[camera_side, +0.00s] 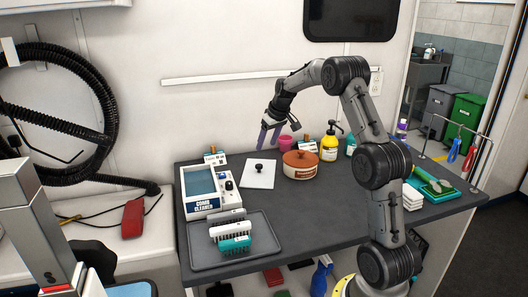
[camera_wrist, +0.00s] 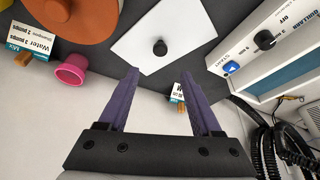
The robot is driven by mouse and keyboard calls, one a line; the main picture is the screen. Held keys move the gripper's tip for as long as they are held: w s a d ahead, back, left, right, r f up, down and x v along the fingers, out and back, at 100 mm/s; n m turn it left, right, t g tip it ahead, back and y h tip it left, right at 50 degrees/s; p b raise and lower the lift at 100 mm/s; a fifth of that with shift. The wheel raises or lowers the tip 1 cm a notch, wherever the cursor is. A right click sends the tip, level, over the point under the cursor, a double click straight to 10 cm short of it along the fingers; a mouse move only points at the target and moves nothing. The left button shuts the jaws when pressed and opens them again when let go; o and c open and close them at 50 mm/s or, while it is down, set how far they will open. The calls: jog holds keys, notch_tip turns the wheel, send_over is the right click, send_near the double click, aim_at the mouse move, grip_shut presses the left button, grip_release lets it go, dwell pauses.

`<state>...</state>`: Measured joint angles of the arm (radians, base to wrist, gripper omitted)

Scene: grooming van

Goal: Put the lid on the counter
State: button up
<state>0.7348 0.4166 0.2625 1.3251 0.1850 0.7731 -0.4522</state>
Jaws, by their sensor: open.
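A flat white square lid (camera_side: 256,180) with a black knob lies flat on the dark grey counter (camera_side: 300,218), just right of the comb cleaner (camera_side: 203,204). The cleaner's blue basin is uncovered. My gripper (camera_side: 268,134) is open and empty, above the back of the counter and apart from the lid. In the wrist view the lid (camera_wrist: 140,30) and its knob show beyond the spread purple fingertips of my gripper (camera_wrist: 160,72). The comb cleaner (camera_wrist: 262,70) shows there at the right.
An orange-lidded pot (camera_side: 300,165) stands right of the lid, with a pink cup (camera_side: 284,141) behind it. A yellow bottle (camera_side: 329,149) stands further right. A grey tray (camera_side: 261,246) with several brushes is in front. The counter's middle front is clear.

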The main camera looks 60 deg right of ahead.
jog(key=s+a+r+n, duration=0.1)
jog(key=s+a+r, duration=0.1)
jog(key=a+r, duration=0.35)
jog(key=s+a+r, duration=0.2)
jog(key=s+a, duration=0.1)
jog(key=a, duration=0.6)
jog(key=s+a+r+n, duration=0.1)
jog(key=s+a+r, duration=0.1)
jog(key=a+r, duration=0.35)
jog(key=s+a+f+n+y, duration=0.1)
jog(key=s+a+f, duration=0.1)
jog(key=s+a, duration=0.6)
jog(key=s+a+f+n+t, duration=0.1)
jog(key=s+a+f, duration=0.2)
jog(key=s+a, duration=0.5)
jog(key=s, duration=0.4)
jog(key=shift+s+f+y, duration=0.2)
jog(key=shift+s+y, duration=0.2)
